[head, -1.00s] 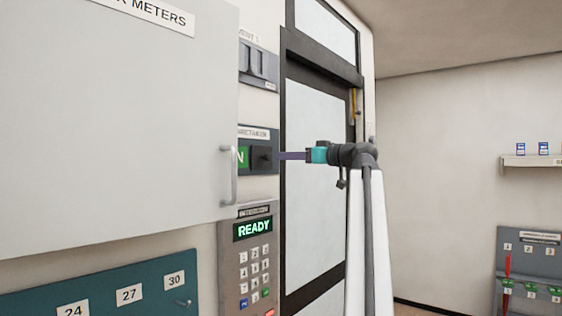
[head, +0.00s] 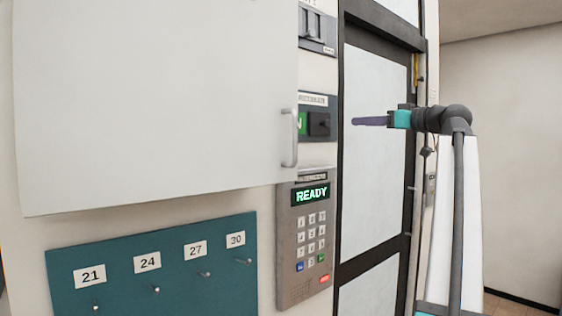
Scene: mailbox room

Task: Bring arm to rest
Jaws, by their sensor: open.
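My arm (head: 458,210) rises at the right of the head view and bends at the top toward the left. My gripper (head: 370,121) is at its end, level, pointing left in front of the glazed door (head: 372,165). It is seen from the side, so its fingers overlap. It is open and nothing shows in it. A gap shows between its tips and the switch box (head: 318,124) on the wall.
A grey meter cabinet (head: 150,100) with a handle (head: 290,138) is at the left. Below it is a teal hook board (head: 150,262) with numbered labels. An intercom keypad (head: 308,238) reads READY. Open room shows at the right.

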